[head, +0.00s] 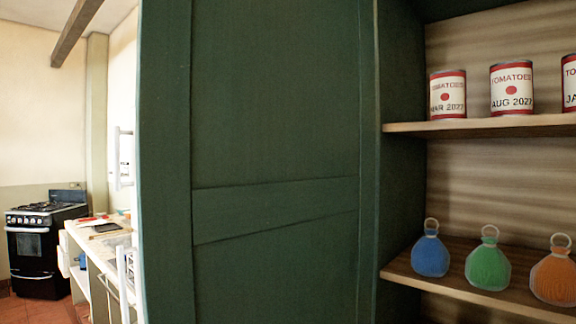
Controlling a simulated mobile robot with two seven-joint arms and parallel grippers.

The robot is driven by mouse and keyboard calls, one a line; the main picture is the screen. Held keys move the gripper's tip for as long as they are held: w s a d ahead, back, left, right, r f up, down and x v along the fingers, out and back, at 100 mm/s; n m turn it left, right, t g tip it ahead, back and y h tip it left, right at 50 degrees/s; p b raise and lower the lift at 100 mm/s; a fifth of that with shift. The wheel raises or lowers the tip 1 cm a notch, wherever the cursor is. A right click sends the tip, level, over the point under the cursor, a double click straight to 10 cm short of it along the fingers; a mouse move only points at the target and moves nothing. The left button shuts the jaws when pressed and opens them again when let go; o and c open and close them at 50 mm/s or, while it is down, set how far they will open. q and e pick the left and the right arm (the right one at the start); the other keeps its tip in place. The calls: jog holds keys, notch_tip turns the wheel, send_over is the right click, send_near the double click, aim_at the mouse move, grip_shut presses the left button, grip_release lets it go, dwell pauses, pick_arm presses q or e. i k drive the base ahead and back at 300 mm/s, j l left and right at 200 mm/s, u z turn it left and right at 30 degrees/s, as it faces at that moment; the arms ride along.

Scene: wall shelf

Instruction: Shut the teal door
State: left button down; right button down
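The teal door (270,110) is a dark green panelled door that fills the middle of the head view. It stands open, swung out at the left side of the wall shelf, with its panelled face turned toward me. Its top and bottom edges run out of view, and I see no handle on it. The cabinet's inside, with its upper shelf (480,127) and lower shelf (455,287), is exposed to the right of the door. Neither of my grippers shows in this view.
Tomato cans (511,88) stand on the upper shelf. Blue (430,255), green (488,264) and orange (554,277) ringed bottles stand on the lower shelf. Far left are a black stove (36,250) and a cluttered counter (100,250). Some floor (40,310) shows there.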

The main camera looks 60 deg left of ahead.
aim_at(254, 120)
jog(key=k+j, duration=0.1)
jog(key=j, duration=0.35)
jog(key=k+j+u, duration=0.1)
jog(key=j, duration=0.3)
jog(key=k+j, duration=0.15)
jog(key=j, duration=0.75)
jog(key=j+u, duration=0.1)
jog(key=j, duration=0.25)
